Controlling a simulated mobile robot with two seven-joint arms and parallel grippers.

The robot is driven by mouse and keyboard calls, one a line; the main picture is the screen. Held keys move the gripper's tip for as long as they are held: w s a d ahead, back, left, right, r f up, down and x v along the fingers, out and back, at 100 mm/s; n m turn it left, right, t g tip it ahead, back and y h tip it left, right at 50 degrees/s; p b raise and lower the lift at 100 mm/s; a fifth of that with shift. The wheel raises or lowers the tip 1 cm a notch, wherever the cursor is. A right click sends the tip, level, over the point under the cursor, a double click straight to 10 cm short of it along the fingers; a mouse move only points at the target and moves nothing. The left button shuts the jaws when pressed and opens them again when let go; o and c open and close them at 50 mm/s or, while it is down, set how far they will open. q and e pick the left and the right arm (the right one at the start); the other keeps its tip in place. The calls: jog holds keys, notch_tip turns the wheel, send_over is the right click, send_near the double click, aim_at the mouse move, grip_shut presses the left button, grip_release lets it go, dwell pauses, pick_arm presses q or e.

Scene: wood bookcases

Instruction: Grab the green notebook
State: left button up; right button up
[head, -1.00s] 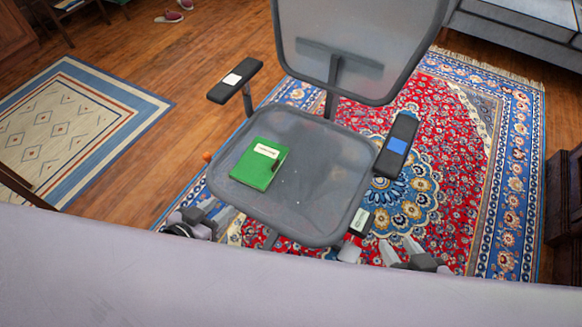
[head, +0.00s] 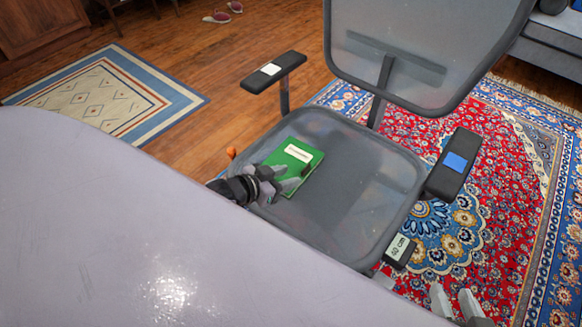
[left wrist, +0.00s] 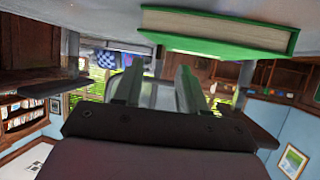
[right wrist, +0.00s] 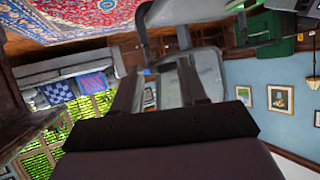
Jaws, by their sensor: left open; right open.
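The green notebook (head: 303,158) with a white label lies flat on the seat of the grey office chair (head: 350,200). My left gripper (head: 286,178) is open at the notebook's near left side, its fingers overlapping the notebook's near edge in the head view. In the left wrist view the notebook (left wrist: 215,32) appears upside down, with its pages and green cover above the two spread fingers (left wrist: 155,82). Nothing is between them, and I cannot tell whether they touch it. My right gripper (head: 457,297) is open and empty, low over the rug beside the chair.
The pale table (head: 150,220) fills the near left, between me and the chair. The chair's armrests (head: 273,71) and (head: 453,163) rise beside the seat, and its backrest (head: 420,40) stands behind. A patterned red rug (head: 500,170) lies under the chair.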

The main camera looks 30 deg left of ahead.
aim_at(301, 172)
pick_arm(q)
jog(key=b+x, duration=0.1)
jog(key=x, duration=0.3)
jog(key=shift+d+b, duration=0.1)
jog(key=shift+b, duration=0.25)
pick_arm(e)
jog(key=shift+w+a+f+y, duration=0.15)
jog(key=shift+w+a+y, duration=0.05)
jog(key=shift+a, duration=0.25)
jog(key=shift+w+a+f+y, duration=0.15)
jog(key=shift+a+y, duration=0.05)
jog(key=shift+a, duration=0.2)
pick_arm(q)
jog(key=shift+r, duration=0.1)
grip_shut()
jog(key=shift+w, duration=0.1)
